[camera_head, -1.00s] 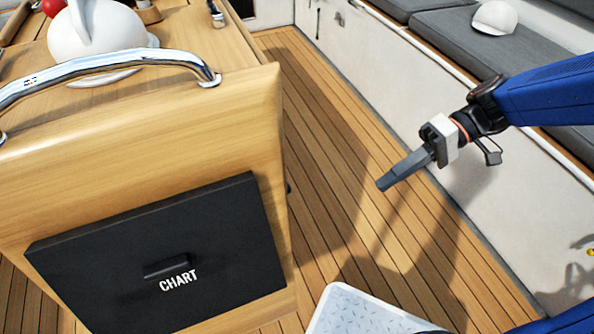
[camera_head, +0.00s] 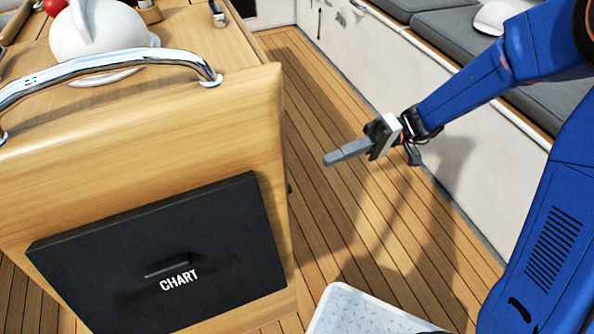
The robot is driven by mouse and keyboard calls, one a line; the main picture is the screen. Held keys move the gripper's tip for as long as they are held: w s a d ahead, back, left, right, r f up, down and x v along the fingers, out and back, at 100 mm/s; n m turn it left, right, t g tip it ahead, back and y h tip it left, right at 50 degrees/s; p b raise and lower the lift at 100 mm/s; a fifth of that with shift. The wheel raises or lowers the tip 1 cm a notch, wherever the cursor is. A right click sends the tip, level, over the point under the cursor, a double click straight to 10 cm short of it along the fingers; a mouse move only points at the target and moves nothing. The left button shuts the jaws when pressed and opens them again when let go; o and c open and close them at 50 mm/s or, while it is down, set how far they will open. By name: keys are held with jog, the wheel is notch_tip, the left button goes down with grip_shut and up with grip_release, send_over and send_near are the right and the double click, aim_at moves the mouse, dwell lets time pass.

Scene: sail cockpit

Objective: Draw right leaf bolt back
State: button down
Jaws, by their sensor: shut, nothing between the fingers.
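My gripper (camera_head: 327,159) is shut and empty. It hangs over the teak floor, to the right of the wooden table pedestal (camera_head: 150,130), and its fingers point left toward the pedestal's side. A small dark fitting (camera_head: 289,188) shows at the pedestal's right edge; I cannot tell whether it is the right leaf bolt. The gripper is apart from it. The side face of the pedestal is hidden from this view.
A chrome grab rail (camera_head: 110,62) arches over the pedestal's near edge. A black panel marked CHART (camera_head: 160,255) is on its near face. A white compass dome (camera_head: 100,35) sits on top. A grey cushioned bench (camera_head: 450,40) runs along the right. Open floor (camera_head: 330,220) lies between.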

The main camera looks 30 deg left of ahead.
jog(key=shift+s, duration=0.1)
jog(key=x, duration=0.9)
jog(key=shift+s+a, duration=0.3)
jog(key=shift+s+d, duration=0.1)
